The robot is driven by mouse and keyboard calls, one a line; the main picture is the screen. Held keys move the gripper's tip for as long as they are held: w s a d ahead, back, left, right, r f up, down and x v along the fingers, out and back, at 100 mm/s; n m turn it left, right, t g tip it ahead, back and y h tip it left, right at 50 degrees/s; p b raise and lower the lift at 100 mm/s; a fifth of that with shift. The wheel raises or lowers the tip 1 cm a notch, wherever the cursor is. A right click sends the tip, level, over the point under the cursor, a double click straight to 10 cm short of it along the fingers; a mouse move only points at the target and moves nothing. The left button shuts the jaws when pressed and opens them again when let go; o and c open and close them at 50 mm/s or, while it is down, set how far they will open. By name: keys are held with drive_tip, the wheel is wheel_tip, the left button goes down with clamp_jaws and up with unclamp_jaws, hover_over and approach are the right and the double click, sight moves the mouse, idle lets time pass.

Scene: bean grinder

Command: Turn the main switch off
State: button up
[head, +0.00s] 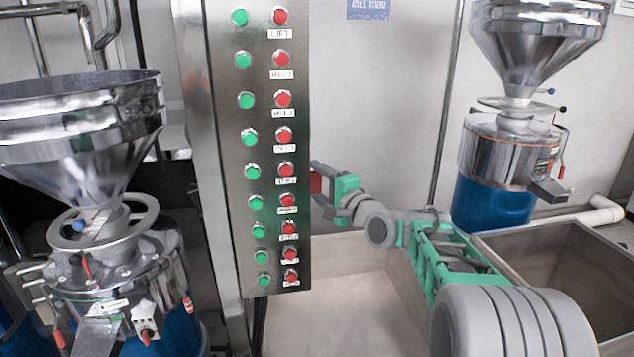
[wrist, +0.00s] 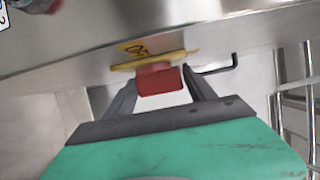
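The main switch shows in the wrist view as a red block-like handle (wrist: 160,80) on a yellow plate (wrist: 183,55) with dark lettering, mounted on a metal panel face. In the head view my gripper (head: 322,185) is just right of the cabinet.
Red and green buttons (head: 249,137) line the cabinet front, left of my gripper. A bent dark rod (wrist: 218,66) is close to the right finger in the wrist view. Grinders stand left (head: 85,125) and right (head: 510,150). A metal bin (head: 560,245) is beside my arm.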

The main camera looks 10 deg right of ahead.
drive_tip(key=c, duration=1)
drive_tip(key=shift+f, duration=0.1)
drive_tip(key=shift+c, duration=0.2)
